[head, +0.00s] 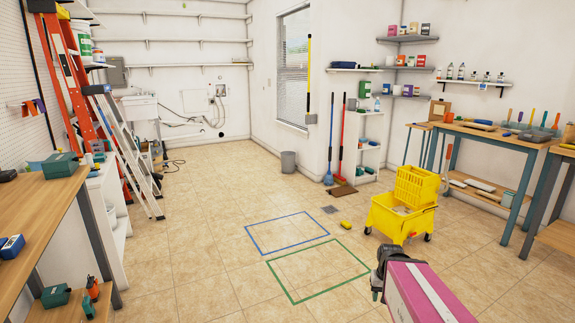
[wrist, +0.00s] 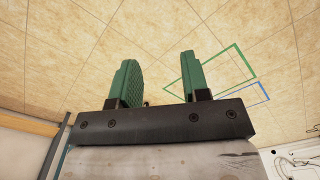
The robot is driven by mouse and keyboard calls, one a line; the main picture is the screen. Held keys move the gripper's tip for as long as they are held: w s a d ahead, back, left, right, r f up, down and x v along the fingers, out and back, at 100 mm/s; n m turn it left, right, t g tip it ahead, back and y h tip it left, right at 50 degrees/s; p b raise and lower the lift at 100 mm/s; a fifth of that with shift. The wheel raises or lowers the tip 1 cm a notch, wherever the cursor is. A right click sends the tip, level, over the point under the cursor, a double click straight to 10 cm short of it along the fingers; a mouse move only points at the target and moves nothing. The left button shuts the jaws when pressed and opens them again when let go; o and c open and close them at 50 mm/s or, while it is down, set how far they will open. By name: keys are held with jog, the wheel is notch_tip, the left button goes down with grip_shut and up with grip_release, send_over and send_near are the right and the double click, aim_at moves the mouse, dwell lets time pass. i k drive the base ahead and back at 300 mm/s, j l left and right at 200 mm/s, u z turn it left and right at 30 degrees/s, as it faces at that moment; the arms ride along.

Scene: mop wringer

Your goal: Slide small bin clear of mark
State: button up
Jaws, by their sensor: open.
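A small grey bin (head: 288,161) stands upright on the tiled floor by the back wall, below the window. Two outlines are marked on the floor: a blue one (head: 253,240) and, nearer me, a green one (head: 280,283). Both look empty, and the bin is well behind them. My gripper (head: 376,285) is at the lower right of the head view, near the green outline's right side. The wrist view shows my gripper (wrist: 160,70) open, with nothing between its green fingers. Parts of the green outline (wrist: 246,60) and blue outline (wrist: 266,91) show there.
A yellow mop bucket with wringer (head: 402,218) stands right of the outlines. A small yellow object (head: 346,224) and a floor drain (head: 329,209) lie between. A broom and brush lean on the wall. Workbenches flank both sides; ladders stand left. The middle floor is open.

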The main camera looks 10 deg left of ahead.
aim_at(288, 158)
jog(key=i+j+u, duration=0.45)
jog(key=i+u, duration=0.15)
jog(key=i, duration=0.25)
jog(key=i+u, duration=0.3)
jog(key=i, duration=0.15)
jog(key=i+j, duration=0.15)
jog(key=i, duration=2.45)
jog(key=i+j, duration=0.15)
jog(key=i, duration=2.5)
jog(key=i+j+z, duration=0.15)
jog(key=i+z, duration=0.25)
jog(key=i+j+z, duration=1.25)
jog(key=j, duration=0.2)
jog(key=i+j+z, duration=0.3)
jog(key=j+z, duration=0.15)
jog(key=j, duration=0.25)
